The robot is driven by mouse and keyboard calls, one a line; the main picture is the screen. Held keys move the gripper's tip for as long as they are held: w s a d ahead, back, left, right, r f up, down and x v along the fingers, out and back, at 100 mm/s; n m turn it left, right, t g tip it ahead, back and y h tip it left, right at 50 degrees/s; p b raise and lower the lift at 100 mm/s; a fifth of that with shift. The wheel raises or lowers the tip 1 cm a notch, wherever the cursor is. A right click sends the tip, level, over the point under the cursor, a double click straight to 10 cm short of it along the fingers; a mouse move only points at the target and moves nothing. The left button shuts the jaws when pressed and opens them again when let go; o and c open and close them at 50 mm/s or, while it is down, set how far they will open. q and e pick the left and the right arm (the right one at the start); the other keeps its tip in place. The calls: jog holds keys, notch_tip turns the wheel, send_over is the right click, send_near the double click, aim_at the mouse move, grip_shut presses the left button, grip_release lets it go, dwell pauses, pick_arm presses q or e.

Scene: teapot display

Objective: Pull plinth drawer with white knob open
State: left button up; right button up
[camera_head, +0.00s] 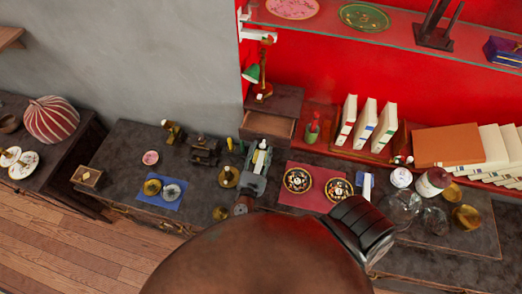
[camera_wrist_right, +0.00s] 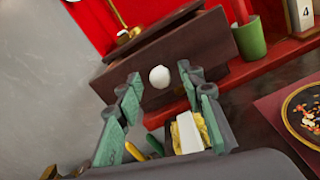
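The plinth (camera_head: 287,99) is a dark brown box below the red wall, with a brass lamp on top. The knob is large in the right wrist view (camera_wrist_right: 159,77). My right gripper (camera_head: 254,166) is in front of the plinth. Its green-padded fingers (camera_wrist_right: 160,88) are open, and the knob appears between them; it seems apart from them. My left gripper is not in view.
A yellow-and-white item (camera_wrist_right: 190,132) lies below the fingers. A green cup (camera_wrist_right: 250,38) stands right of the plinth, near white books (camera_head: 366,122). Left on the dark table are a small dark machine (camera_head: 204,150) and a blue mat (camera_head: 150,200). A large brown rounded shape hides the bottom centre.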

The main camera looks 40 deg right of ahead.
jog(key=v, duration=0.7)
jog(key=shift+s+a, duration=0.15)
jog(key=shift+a, duration=0.05)
jog(key=shift+a, duration=0.1)
dwell(0.5)
